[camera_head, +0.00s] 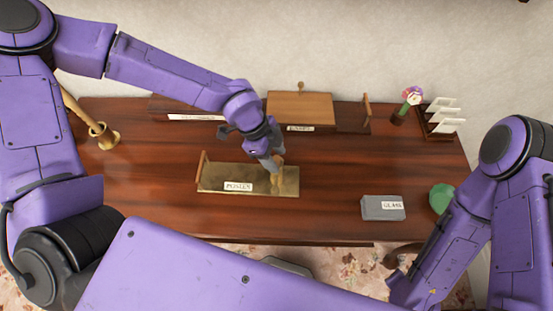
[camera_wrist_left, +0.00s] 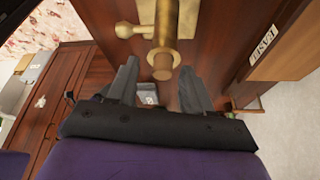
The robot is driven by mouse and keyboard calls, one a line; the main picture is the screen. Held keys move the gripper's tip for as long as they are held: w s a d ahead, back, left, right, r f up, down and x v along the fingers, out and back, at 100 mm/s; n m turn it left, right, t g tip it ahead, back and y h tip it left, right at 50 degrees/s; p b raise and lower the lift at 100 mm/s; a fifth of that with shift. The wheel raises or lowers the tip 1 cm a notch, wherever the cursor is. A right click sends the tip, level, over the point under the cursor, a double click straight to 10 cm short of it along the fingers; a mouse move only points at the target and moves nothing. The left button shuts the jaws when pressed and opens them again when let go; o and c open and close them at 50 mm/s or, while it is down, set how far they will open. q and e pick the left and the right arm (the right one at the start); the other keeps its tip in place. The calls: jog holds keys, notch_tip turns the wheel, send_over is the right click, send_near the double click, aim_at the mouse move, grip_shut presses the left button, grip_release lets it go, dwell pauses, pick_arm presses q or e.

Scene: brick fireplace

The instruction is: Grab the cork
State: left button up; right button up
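A brass tube (camera_wrist_left: 166,25) points toward the camera in the left wrist view, and its narrower brownish end, which looks like the cork (camera_wrist_left: 163,72), lies near the gap between my fingertips. In the head view a tan upright piece (camera_head: 277,182) shows just under my left gripper (camera_head: 273,163), at the right end of a brass tray (camera_head: 263,180). In the left wrist view my left gripper (camera_wrist_left: 158,82) has its two grey fingers spread apart, with nothing clamped between them. I cannot tell whether a finger touches the tube. My right gripper is not visible.
The wooden desk (camera_head: 330,215) holds a grey labelled box (camera_head: 383,208) at the right and a green round thing (camera_head: 441,198). A wooden box (camera_head: 300,108), a flower (camera_head: 411,96) and a letter rack (camera_head: 443,120) stand behind. A brass candlestick-like piece (camera_head: 103,136) is at left.

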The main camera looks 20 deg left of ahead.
pick_arm(q)
jog(key=shift+w, duration=0.15)
grip_shut()
jog(key=shift+r, duration=0.1)
